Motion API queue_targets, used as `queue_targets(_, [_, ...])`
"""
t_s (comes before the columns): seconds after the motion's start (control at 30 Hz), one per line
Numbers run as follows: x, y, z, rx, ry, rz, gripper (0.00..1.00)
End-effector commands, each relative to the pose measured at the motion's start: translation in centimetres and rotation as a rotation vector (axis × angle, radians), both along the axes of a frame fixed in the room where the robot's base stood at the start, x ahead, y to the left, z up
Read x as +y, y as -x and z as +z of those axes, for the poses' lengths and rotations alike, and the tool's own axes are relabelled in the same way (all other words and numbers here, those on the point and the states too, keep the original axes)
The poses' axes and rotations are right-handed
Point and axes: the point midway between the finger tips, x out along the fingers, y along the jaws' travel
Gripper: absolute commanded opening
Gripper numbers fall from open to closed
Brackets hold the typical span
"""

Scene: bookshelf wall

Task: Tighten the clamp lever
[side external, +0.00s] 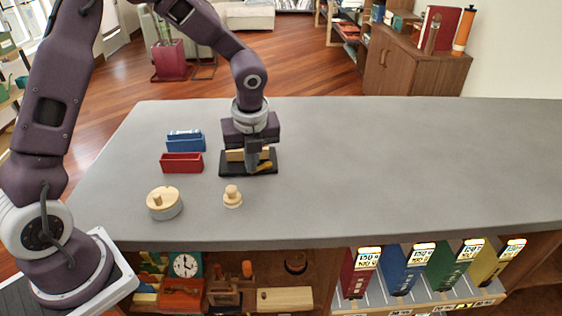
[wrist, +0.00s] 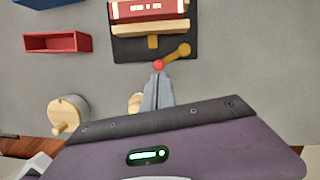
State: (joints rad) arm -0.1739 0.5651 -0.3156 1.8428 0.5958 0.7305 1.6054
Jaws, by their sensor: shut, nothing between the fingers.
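The clamp has a black base (side external: 233,169), which also shows at the top of the wrist view (wrist: 188,53). On it, in the wrist view, are a light wooden bar (wrist: 150,28) and a red block (wrist: 148,9) with white marks behind the bar. The clamp lever (wrist: 178,53) is a short tan arm with a round end at right; it slants down-left to a red ball tip (wrist: 158,65). It also shows at the base's right in the side view (side external: 265,166). My gripper (wrist: 158,75) is shut and empty, its fingertips right at the red ball. I cannot tell whether they touch.
A red open box (side external: 181,163) and a blue box (side external: 185,144) stand left of the clamp on the grey counter (side external: 400,160). A round wooden-topped pot (side external: 164,203) and a small wooden knob piece (side external: 232,197) stand nearer the front edge. The counter's right side is clear.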

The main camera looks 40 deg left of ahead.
Motion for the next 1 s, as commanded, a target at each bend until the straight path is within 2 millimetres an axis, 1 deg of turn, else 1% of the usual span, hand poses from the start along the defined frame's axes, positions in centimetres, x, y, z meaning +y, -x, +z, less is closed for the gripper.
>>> queue_targets(0.1, [0.6, 0.1, 0.0, 0.0, -0.001, -0.083, 0.0])
queue_targets(0.27, [1.2, 0.1, 0.0, -0.001, -0.001, -0.175, 0.0])
queue_targets(0.6, [1.8, 0.0, 0.0, -0.001, -0.001, -0.169, 0.0])
queue_targets(1.0, [1.9, 0.0, 0.0, -0.001, -0.001, -0.168, 0.0])
